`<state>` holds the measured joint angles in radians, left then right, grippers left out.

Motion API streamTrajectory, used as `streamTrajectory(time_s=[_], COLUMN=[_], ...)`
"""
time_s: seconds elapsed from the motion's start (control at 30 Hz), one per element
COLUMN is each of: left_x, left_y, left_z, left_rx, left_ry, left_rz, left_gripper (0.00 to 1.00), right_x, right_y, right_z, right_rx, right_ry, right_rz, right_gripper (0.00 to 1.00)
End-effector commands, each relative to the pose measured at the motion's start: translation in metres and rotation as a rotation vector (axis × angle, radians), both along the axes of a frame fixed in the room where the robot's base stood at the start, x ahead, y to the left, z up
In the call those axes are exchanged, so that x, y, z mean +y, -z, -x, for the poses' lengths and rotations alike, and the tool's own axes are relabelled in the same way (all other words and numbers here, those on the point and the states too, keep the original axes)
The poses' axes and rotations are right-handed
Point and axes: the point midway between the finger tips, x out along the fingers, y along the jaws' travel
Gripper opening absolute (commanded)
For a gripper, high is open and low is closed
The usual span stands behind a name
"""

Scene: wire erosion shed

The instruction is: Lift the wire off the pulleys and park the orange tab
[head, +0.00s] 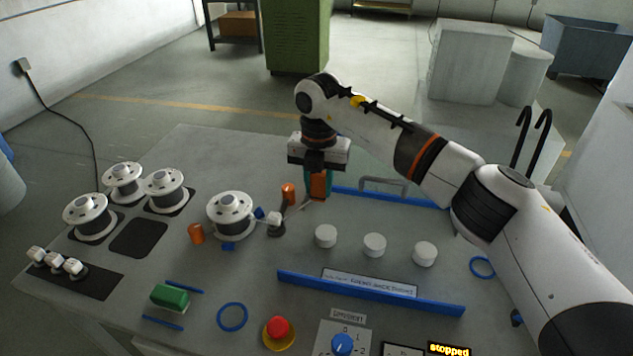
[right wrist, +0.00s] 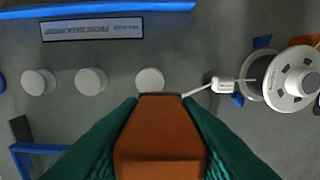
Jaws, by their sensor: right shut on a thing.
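My right gripper (head: 318,190) is shut on the orange tab (head: 319,183), above the table's far side. The tab fills the lower middle of the right wrist view (right wrist: 160,140), between the dark green fingers. A short pale stretch of wire (right wrist: 197,90) runs from near the tab to a small white fitting (right wrist: 224,85) beside the wire spool (head: 231,213). Three white round pulleys (head: 326,236) (head: 374,244) (head: 425,254) stand in a row to the right of the spool. No wire is visible on them. My left gripper is out of view.
Two blue rails (head: 370,293) (head: 400,197) flank the pulleys. Orange posts (head: 288,194) (head: 195,233) stand near the spool. Several other spools (head: 86,216) are at the left. A red button (head: 278,328), a blue knob (head: 342,343) and a green block (head: 169,296) are in front.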

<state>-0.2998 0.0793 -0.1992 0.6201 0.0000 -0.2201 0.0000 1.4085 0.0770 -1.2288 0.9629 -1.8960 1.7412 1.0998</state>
Motion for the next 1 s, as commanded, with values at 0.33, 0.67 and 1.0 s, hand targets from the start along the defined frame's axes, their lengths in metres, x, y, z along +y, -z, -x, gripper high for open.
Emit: streamTrajectory(time_s=[0.33, 0.67, 1.0], left_x=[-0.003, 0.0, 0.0], left_y=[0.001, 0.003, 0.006], left_z=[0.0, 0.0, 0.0], left_rx=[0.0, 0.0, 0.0], left_ry=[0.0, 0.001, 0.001], left_rz=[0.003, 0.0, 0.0], left_gripper=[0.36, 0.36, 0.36], right_x=[0.027, 0.052, 0.079], right_y=[0.0, 0.0, 0.001], right_z=[0.03, 0.06, 0.091], right_rx=[0.0, 0.0, 0.0], right_ry=[-0.006, -0.005, -0.004], right_rz=[0.0, 0.0, 0.0], right_gripper=[0.07, 0.07, 0.07])
